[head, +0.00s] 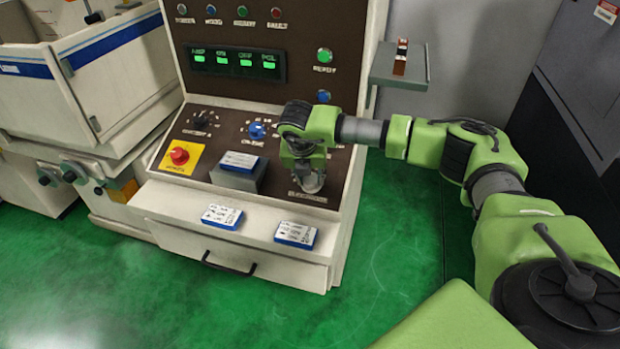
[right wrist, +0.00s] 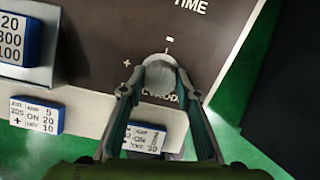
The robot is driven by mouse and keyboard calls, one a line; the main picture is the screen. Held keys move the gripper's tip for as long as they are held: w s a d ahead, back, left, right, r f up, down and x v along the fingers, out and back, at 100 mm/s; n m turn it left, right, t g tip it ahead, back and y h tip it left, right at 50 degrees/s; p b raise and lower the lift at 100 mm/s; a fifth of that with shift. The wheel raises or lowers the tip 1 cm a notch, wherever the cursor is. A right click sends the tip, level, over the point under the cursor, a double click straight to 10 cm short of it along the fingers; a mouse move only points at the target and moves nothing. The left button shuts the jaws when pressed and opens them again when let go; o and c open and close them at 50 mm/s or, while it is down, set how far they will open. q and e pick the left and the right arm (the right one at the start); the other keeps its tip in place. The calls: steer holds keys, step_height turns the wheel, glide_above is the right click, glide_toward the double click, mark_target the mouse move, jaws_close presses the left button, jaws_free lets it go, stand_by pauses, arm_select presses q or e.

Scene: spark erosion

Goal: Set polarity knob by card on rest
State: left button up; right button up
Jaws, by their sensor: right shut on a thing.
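The polarity knob, a pale grey round knob (right wrist: 160,78), sits on the dark panel with a "+" at its left and a "-" above it in the right wrist view. My right gripper (right wrist: 162,88) is shut on it, a finger on either side. In the head view my right gripper (head: 308,188) hides the knob at the panel's lower right. Which mark the knob points to, I cannot tell. The blue-edged card (head: 240,162) lies on the grey rest (head: 238,181); only its right part shows in the wrist view (right wrist: 14,38), with "20, 300, 100". My left gripper is not in view.
Two other cards lie on the pale ledge: one left (head: 222,216), reading "205, +", and one right (head: 295,235), partly behind my fingers. A red stop button (head: 179,156), a blue knob (head: 257,130) and a black knob (head: 201,119) are nearby. A grey shelf (head: 400,72) juts out right.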

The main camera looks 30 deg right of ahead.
steer(key=n+b, duration=0.4)
steer(key=b, duration=0.1)
steer(key=shift+f+n, duration=0.25)
steer(key=shift+n, duration=0.05)
steer(key=n+b, duration=0.2)
steer(key=n, duration=0.1)
steer(key=shift+n+b, duration=0.3)
steer(key=shift+b, duration=0.05)
steer(key=n+b, duration=0.2)
steer(key=n, duration=0.2)
steer(key=shift+r+n+y, duration=0.15)
steer(key=shift+n+y, duration=0.15)
steer(key=n+b, duration=0.1)
steer(key=n, duration=0.3)
steer(key=shift+r+n, duration=0.1)
steer(key=shift+n, duration=0.2)
steer(key=o, duration=1.1)
